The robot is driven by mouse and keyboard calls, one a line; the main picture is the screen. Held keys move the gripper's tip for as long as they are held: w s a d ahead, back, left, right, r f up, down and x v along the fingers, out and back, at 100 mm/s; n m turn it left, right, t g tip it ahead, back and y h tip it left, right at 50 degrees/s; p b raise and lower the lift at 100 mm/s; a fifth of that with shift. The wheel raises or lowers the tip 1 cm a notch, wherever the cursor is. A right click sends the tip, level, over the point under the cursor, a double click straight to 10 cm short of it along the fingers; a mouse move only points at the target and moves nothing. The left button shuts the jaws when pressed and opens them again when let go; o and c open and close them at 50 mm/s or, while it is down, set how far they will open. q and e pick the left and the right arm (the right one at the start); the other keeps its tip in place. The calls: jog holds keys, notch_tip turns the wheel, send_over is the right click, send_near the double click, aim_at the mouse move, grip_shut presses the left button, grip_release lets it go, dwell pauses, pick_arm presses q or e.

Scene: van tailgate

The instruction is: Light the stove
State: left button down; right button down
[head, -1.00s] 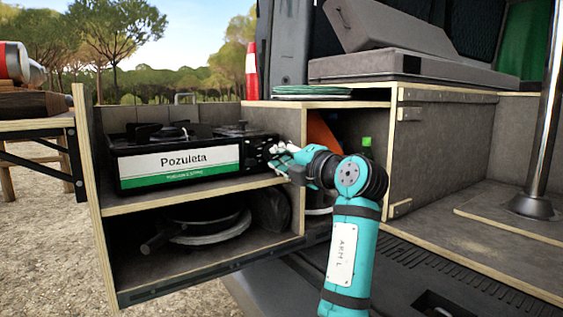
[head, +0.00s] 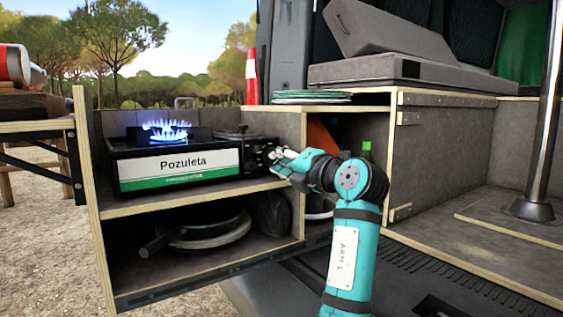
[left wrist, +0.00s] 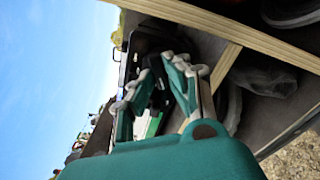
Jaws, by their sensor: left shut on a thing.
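The stove (head: 180,163) is a black camping stove with a white and green "Pozuleta" label, standing on the upper shelf of the pull-out unit. Blue flames (head: 166,130) burn on its burner. Its knob is at the right end of the front and is largely hidden by my gripper. My left gripper (head: 272,158) is at that end, shut on the stove's knob. In the left wrist view, its teal fingers (left wrist: 153,92) close in on the dark end of the stove (left wrist: 150,45). My right gripper is not in view.
A pan (head: 205,232) and a dark bag lie on the lower shelf. Green plates (head: 312,96) sit on the counter right of the stove. A green bottle (head: 366,151) stands in the open compartment behind my arm. A metal post (head: 545,120) rises at right.

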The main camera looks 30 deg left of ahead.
pick_arm(q)
jog(key=c, duration=1.3)
grip_release()
jog(key=shift+c, duration=0.2)
jog(key=v, duration=0.7)
jog(key=shift+s+d, duration=0.15)
jog(key=shift+d, duration=0.05)
